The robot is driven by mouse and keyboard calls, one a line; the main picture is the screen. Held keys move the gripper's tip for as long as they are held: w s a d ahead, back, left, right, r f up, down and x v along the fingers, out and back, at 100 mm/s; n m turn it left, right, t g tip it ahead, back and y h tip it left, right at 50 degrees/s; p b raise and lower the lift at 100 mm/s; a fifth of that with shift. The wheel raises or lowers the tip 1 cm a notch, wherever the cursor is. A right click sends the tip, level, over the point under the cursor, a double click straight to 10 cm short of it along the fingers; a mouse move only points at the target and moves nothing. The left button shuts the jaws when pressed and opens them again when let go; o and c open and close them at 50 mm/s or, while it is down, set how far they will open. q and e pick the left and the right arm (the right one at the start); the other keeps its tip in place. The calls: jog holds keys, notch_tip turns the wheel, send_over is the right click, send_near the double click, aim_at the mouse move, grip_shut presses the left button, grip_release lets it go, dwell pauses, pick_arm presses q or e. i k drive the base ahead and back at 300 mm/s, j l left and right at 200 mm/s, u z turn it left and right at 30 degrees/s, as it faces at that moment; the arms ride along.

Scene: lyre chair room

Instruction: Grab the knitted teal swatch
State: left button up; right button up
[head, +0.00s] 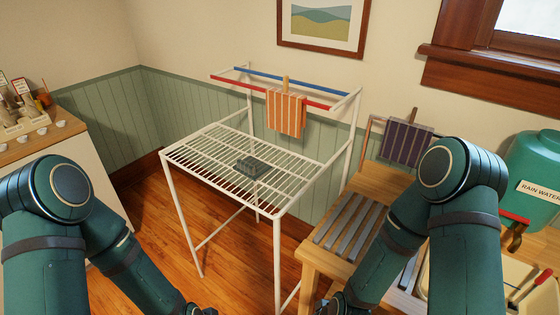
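A small dark grey-teal folded or bunched piece (252,167), which looks like the knitted swatch, lies on the white wire shelf of the drying rack (205,150). Its knit texture is too small to make out. My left gripper (200,310) shows only as a dark tip at the bottom edge, below and left of the rack's shelf. My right gripper (332,304) is partly in view at the bottom edge, below and right of the shelf. Both are apart from the swatch. Whether they are open or shut is hidden by the frame edge.
An orange striped cloth (286,113) is pegged on the rack's red bar. A wooden slatted bench (345,220) with a dark striped cloth (405,143) stands at the right, near a green rain water barrel (535,170). A cabinet (60,160) with small items stands left.

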aim_at(253, 169)
jog(key=i+j+z, duration=0.15)
jog(key=j+z, duration=0.2)
jog(key=z, duration=0.15)
jog(key=i+j+z, duration=0.1)
jog(key=j+z, duration=0.4)
jog(key=l, duration=0.1)
